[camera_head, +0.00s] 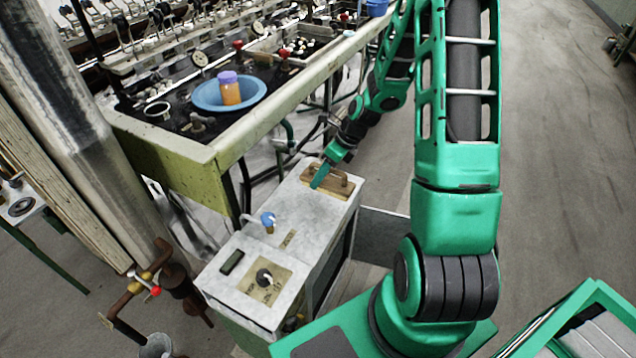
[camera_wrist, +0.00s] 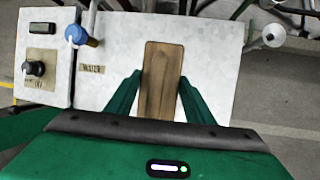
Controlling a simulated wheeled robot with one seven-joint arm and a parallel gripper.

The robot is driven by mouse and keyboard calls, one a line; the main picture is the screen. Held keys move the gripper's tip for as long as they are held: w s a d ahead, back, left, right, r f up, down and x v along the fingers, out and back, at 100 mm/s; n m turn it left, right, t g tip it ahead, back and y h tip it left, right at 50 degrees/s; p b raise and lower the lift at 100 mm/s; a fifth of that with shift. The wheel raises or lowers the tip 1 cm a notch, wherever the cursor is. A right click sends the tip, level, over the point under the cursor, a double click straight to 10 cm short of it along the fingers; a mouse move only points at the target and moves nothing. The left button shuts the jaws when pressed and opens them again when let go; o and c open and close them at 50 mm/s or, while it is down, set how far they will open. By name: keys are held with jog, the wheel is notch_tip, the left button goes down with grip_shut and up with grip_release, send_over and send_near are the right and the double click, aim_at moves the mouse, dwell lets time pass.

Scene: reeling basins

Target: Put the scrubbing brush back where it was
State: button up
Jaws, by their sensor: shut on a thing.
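The scrubbing brush (camera_head: 340,189) is a brown wooden block. It is at the far end of the white top of a box-shaped cabinet (camera_head: 322,223), flat and apparently resting on that top. My gripper (camera_head: 325,178) reaches down to it from above. In the wrist view the wooden brush (camera_wrist: 162,70) lies lengthwise between the two green fingers of my gripper (camera_wrist: 160,82), one finger against each long side. My gripper is shut on the brush. The underside of the brush is hidden.
A blue tap-like fitting (camera_head: 267,219) stands on the cabinet near a panel with a black knob (camera_head: 264,277). Behind is a reeling bench (camera_head: 215,160) with a blue basin (camera_head: 255,92) holding an orange jar with a purple lid (camera_head: 229,88). A metal column (camera_head: 95,125) stands at left.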

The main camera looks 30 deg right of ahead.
jog(key=w+f, duration=0.2)
jog(key=w, duration=0.1)
jog(key=shift+w+d+f, duration=0.1)
jog(key=shift+d, duration=0.25)
jog(key=shift+f, duration=1.95)
jog(key=shift+c, duration=0.4)
jog(key=o, duration=1.1)
jog(key=shift+r, duration=0.15)
jog(key=s+d+r+n+g+h, duration=0.1)
jog(key=s+d+r+n, duration=0.25)
jog(key=r, duration=0.55)
jog(key=s+d+r+n+h, duration=0.1)
jog(key=s+d+r+n, duration=0.15)
jog(key=s+r, duration=0.4)
jog(key=s+a+r+n+h, duration=0.1)
jog(key=s+r+n, duration=0.6)
jog(key=s, duration=0.5)
jog(key=s+a+r+n+g, duration=0.1)
jog(key=s+r+n, duration=0.6)
jog(key=s+n, duration=0.3)
jog(key=s, duration=0.2)
jog(key=shift+s+a+g+h, duration=0.3)
jog(key=shift+a+h, duration=0.05)
jog(key=shift+h, duration=0.05)
